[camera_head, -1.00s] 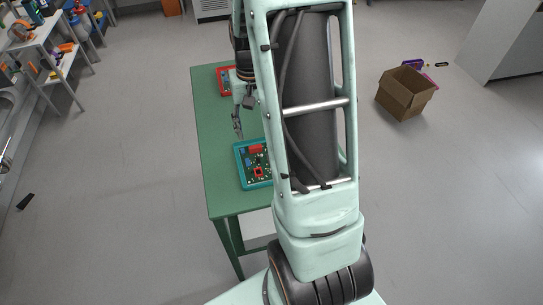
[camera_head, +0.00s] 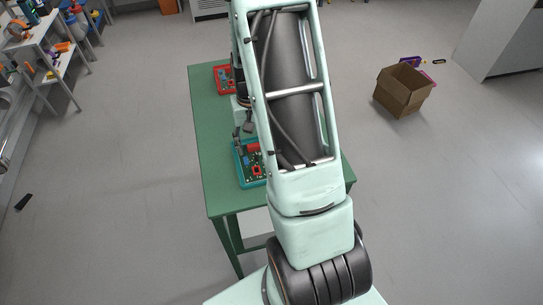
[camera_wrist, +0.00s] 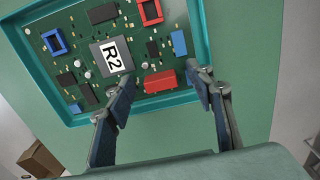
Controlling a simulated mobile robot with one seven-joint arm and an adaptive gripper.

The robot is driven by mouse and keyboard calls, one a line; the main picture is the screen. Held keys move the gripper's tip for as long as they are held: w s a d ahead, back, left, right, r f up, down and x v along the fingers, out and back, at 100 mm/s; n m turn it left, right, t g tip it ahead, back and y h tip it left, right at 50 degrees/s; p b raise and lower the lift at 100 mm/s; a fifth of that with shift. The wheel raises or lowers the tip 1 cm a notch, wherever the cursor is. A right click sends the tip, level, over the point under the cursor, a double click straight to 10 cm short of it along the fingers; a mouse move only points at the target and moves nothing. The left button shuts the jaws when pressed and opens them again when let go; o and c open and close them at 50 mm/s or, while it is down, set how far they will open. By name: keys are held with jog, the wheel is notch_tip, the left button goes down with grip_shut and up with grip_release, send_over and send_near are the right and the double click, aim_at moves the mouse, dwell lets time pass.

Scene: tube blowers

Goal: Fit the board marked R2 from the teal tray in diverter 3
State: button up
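The teal tray (camera_head: 239,181) lies on the green table, partly behind my arm in the head view. In the wrist view the teal tray (camera_wrist: 202,40) holds a green circuit board (camera_wrist: 128,76). A white label reading R2 (camera_wrist: 113,54) sits on a grey square chip of the board. My gripper (camera_wrist: 160,98) is open and empty, its two fingers apart over the near edge of the tray. The finger tips overlap the board's near side in the picture; I cannot tell whether they touch it. No diverter can be made out in these views.
A red tray (camera_head: 222,82) with a board stands at the far end of the green table (camera_head: 210,150). A cardboard box (camera_head: 402,92) is on the floor at right. Shelves with loose items (camera_head: 50,50) stand at upper left. The floor around is mostly clear.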

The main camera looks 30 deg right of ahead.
jog(key=c, duration=1.2)
grip_shut()
jog(key=shift+r, duration=0.15)
